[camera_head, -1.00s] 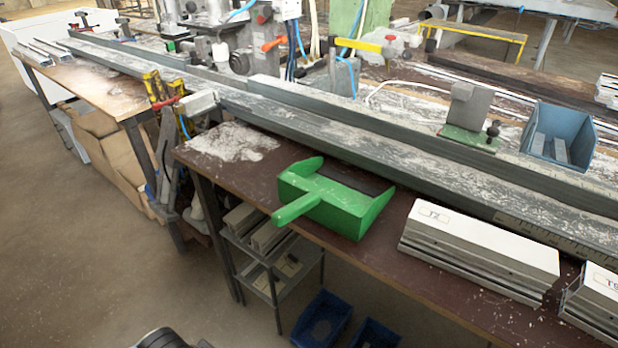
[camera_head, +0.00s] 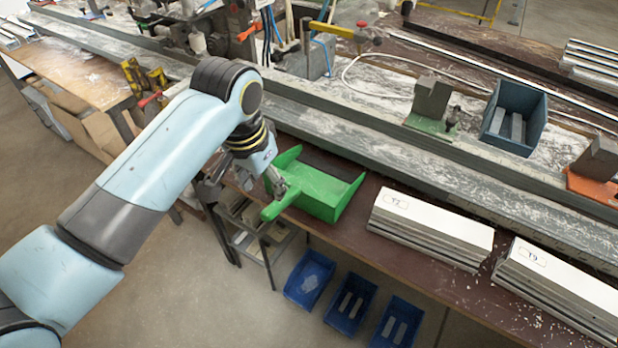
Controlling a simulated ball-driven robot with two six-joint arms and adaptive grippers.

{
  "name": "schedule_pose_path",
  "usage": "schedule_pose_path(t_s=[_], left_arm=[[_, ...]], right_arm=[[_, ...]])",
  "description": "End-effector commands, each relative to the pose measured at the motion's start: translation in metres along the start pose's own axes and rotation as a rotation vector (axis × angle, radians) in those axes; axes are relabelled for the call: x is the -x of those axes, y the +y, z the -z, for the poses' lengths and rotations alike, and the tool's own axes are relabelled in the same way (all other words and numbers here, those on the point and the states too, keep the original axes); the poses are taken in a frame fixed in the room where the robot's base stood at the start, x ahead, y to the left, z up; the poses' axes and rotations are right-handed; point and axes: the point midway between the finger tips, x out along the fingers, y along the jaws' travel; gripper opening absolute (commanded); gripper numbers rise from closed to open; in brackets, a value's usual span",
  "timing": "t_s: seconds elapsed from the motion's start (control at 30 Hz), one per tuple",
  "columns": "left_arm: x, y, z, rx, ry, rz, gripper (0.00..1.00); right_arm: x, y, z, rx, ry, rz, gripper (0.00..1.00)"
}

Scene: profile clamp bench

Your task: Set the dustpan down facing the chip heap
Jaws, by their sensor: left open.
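The green dustpan (camera_head: 325,194) lies on the brown bench top (camera_head: 345,222). Its handle (camera_head: 279,205) points toward the front left, and its mouth faces away from the handle, toward the back right. My left gripper (camera_head: 278,187) is open at the handle, where the handle joins the pan. I cannot tell whether the fingers touch the handle. The chip heap is not visible now; my left arm covers the bench left of the dustpan. My right gripper is not in view.
Stacks of white profiles (camera_head: 428,222) (camera_head: 562,275) lie right of the dustpan. A long metal rail (camera_head: 400,168) runs behind it. A blue bin (camera_head: 515,112) and a grey block on a green base (camera_head: 428,100) stand farther back. Blue bins (camera_head: 310,277) sit below the bench.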

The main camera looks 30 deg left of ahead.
Motion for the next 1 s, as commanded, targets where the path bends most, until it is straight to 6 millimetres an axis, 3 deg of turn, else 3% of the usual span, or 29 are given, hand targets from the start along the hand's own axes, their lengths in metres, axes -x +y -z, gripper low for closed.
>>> schedule_pose_path(t_s=[0.1, 0.23, 0.67, 1.0], left_arm=[[-0.004, 0.002, 0.023, 0.0, -0.018, -0.015, 0.5], [-0.006, 0.003, 0.032, -0.001, -0.028, -0.022, 0.5], [-0.01, 0.003, 0.033, -0.001, -0.028, -0.023, 0.5], [-0.051, 0.004, 0.031, -0.001, -0.029, -0.023, 0.5]], right_arm=[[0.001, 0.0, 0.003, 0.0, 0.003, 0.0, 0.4], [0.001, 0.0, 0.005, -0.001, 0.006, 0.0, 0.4], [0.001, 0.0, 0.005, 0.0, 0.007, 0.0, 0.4], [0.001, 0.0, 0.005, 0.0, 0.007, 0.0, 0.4]])
